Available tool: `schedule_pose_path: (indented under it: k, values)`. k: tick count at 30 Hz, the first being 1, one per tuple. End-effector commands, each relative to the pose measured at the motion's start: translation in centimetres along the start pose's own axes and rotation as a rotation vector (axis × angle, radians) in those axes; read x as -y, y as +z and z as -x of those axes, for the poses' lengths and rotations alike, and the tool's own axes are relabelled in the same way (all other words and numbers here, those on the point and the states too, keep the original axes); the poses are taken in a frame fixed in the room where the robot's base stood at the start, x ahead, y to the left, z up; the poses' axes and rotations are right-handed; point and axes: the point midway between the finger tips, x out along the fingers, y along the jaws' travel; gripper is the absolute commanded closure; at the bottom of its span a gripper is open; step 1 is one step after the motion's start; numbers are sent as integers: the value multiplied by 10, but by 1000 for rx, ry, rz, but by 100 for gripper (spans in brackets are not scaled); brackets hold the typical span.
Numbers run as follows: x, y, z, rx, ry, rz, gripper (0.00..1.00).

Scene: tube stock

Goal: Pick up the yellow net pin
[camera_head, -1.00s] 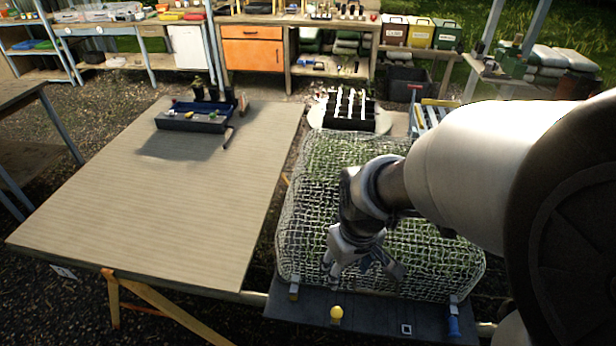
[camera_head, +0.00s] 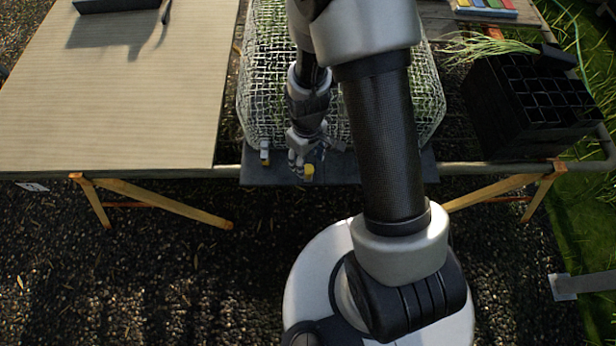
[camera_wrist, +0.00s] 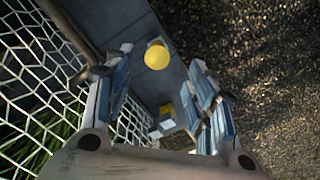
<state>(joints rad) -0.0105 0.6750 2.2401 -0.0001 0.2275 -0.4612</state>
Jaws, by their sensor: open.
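The yellow net pin (camera_head: 308,172) shows a round yellow head on the dark strip (camera_head: 340,172) along the front of the netted tray. It also shows in the wrist view (camera_wrist: 157,56). My gripper (camera_head: 306,163) is open just above and behind the pin. In the wrist view the fingertips (camera_wrist: 160,58) are spread on either side of the pin head, with nothing held. I cannot tell how far above the pin they are. The pin's lower part is hidden.
White netting (camera_head: 262,85) over green plants lies behind the strip. A grey clip (camera_head: 265,148) stands left of my gripper; a grey piece with a yellow part (camera_wrist: 166,118) shows between the fingers. A black cell tray (camera_head: 535,105) is at right. The cardboard-coloured tabletop (camera_head: 110,100) is largely clear.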

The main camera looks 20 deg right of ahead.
Motion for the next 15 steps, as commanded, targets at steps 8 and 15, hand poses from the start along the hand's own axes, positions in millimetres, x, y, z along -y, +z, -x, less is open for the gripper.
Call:
schedule_pose_path:
  k: [8,15]
  values:
    - [-1,0,-20,-1,0,-1,49]
    - [-4,2,-53,2,-1,-2,49]
